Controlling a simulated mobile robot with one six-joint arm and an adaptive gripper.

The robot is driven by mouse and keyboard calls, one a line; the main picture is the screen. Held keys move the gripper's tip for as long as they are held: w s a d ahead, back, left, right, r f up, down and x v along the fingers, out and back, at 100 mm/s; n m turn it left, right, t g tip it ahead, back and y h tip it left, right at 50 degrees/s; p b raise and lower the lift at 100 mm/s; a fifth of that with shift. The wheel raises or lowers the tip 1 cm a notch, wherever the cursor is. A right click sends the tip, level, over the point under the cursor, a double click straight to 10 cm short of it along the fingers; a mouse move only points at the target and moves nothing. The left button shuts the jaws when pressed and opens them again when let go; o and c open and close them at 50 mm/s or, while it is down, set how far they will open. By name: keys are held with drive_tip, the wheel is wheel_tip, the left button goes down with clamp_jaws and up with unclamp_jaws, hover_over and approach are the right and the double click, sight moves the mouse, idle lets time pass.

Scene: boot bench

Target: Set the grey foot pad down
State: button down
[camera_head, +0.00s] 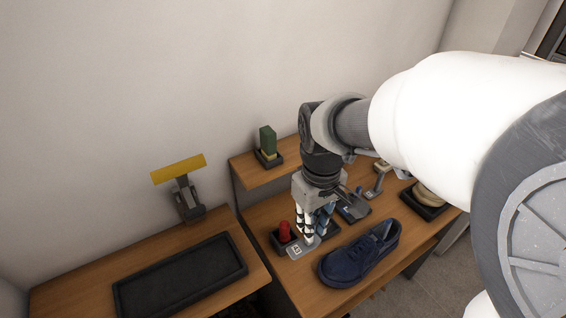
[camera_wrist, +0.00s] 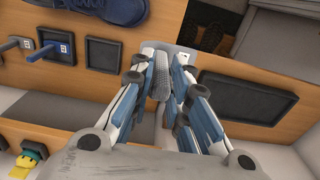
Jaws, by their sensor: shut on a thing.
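My gripper (camera_head: 312,232) is low over the right bench top, left of the navy shoe, pointing down. In the wrist view its blue-and-white fingers (camera_wrist: 164,90) are closed around a narrow grey ribbed piece, which appears to be the grey foot pad (camera_wrist: 161,86). The fingers cover part of the pad's sides. In the head view the pad cannot be made out between the fingers.
A navy shoe (camera_head: 360,254) is close on the right. A red object (camera_head: 284,231) sits in a small black tray left of my gripper. An empty black tray (camera_head: 180,275) lies on the left bench, below a yellow-topped stand (camera_head: 180,168).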

wheel_tip(320, 180, down, 20)
drive_tip(key=b, duration=0.6)
drive_tip(key=shift+a, duration=0.1)
drive_tip(key=shift+f, duration=0.15)
drive_tip(key=c, duration=2)
unclamp_jaws()
drive_tip(key=o, duration=0.5)
drive_tip(key=shift+c, duration=0.2)
